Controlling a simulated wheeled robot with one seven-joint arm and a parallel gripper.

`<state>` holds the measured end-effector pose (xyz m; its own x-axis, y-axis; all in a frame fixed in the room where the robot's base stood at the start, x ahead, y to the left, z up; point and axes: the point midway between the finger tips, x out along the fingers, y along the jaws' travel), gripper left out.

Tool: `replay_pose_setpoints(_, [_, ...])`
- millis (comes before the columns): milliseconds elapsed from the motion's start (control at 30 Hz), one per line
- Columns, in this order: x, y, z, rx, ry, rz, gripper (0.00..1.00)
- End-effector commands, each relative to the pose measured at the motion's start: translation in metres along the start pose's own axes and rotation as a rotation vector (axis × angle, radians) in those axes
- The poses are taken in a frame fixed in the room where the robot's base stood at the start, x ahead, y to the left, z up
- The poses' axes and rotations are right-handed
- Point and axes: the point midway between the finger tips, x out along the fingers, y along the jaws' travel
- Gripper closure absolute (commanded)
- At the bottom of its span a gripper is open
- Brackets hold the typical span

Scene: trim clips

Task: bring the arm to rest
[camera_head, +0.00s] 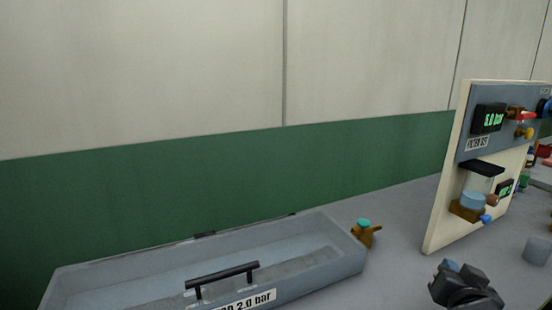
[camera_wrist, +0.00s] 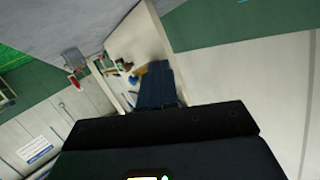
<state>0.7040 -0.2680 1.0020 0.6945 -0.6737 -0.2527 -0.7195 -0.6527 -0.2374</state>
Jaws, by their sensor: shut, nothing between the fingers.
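My gripper (camera_wrist: 157,72) shows in the wrist view as dark fingers close together, with nothing seen between them. The black wrist body fills the lower part of that view. In the head view a dark jointed part at the lower right edge looks like the end of my arm; its fingertips are hard to make out. It is in front of the upright panel (camera_head: 440,215) and apart from it in the picture. The panel also shows, tilted, in the wrist view beyond the fingers.
A grey tray (camera_head: 110,285) with a black handle and a pressure label stands at the lower left. A small brass fitting with a green top (camera_head: 366,233) sits beside it. The panel carries gauges and valves. A grey cylinder (camera_head: 537,250) stands at the right. Bench between tray and panel is mostly clear.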

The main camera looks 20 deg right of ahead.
Motion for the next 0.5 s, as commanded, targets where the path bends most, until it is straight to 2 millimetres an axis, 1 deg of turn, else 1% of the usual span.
replay_pose_setpoints(33, [-0.014, 0.003, 0.016, -0.067, -0.016, -0.048, 1.0])
replay_pose_setpoints(167, [-0.051, 0.002, 0.049, -0.207, -0.041, -0.182, 1.0])
replay_pose_setpoints(200, [-0.063, 0.002, 0.058, -0.244, -0.049, -0.224, 1.0])
replay_pose_setpoints(267, [-0.084, 0.003, 0.073, -0.296, -0.062, -0.284, 1.0])
replay_pose_setpoints(300, [-0.098, 0.004, 0.081, -0.326, -0.069, -0.324, 1.0])
replay_pose_setpoints(367, [-0.121, 0.006, 0.094, -0.365, -0.081, -0.381, 1.0])
replay_pose_setpoints(400, [-0.136, 0.007, 0.101, -0.387, -0.088, -0.417, 1.0])
replay_pose_setpoints(467, [-0.16, 0.009, 0.111, -0.415, -0.098, -0.471, 1.0])
replay_pose_setpoints(500, [-0.177, 0.011, 0.117, -0.431, -0.104, -0.505, 1.0])
